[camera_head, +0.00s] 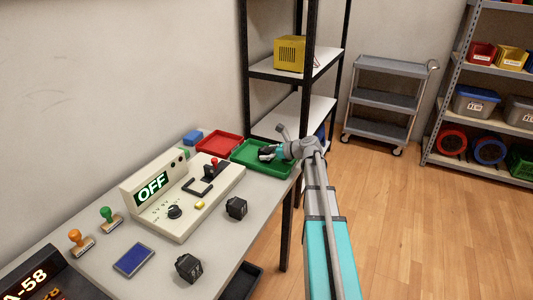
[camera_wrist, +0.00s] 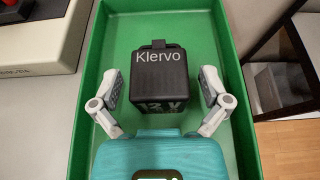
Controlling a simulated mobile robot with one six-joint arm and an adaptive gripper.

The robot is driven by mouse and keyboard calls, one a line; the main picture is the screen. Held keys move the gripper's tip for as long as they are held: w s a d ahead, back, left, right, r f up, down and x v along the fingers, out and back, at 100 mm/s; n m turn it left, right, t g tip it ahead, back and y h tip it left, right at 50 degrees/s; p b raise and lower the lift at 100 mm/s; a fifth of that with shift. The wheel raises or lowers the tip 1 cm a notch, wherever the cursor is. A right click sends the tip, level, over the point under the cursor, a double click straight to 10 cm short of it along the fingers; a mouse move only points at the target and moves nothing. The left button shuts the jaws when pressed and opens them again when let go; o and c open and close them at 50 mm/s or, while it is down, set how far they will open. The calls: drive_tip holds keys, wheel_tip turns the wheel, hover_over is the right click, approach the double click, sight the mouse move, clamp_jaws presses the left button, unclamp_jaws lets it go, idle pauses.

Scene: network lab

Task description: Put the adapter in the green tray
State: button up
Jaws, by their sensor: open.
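A black block-shaped adapter (camera_wrist: 160,72) marked "Klervo" and "12 V" is inside the green tray (camera_wrist: 207,30) in the wrist view, and looks to rest on its floor. My gripper (camera_wrist: 160,92) is open, with one finger on each side of the adapter and gaps between. In the head view my gripper (camera_head: 268,153) is low over the green tray (camera_head: 279,171) at the far end of the table; the adapter there is mostly hidden by the gripper. Two other black adapters lie on the table, one (camera_head: 236,208) beside the control box and one (camera_head: 188,267) nearer.
A red tray (camera_head: 219,142) adjoins the green tray, with a blue block (camera_head: 193,138) beside it. The control box (camera_head: 170,205) reads "OFF". Stamps (camera_head: 110,219) and a blue pad (camera_head: 133,260) lie nearer. A black-post shelf (camera_head: 290,105) stands just behind.

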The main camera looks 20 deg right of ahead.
drive_tip(key=p+v, duration=0.4)
drive_tip(key=v, duration=0.7)
drive_tip(key=shift+s+d+r, duration=0.1)
drive_tip(key=shift+s+d, duration=0.1)
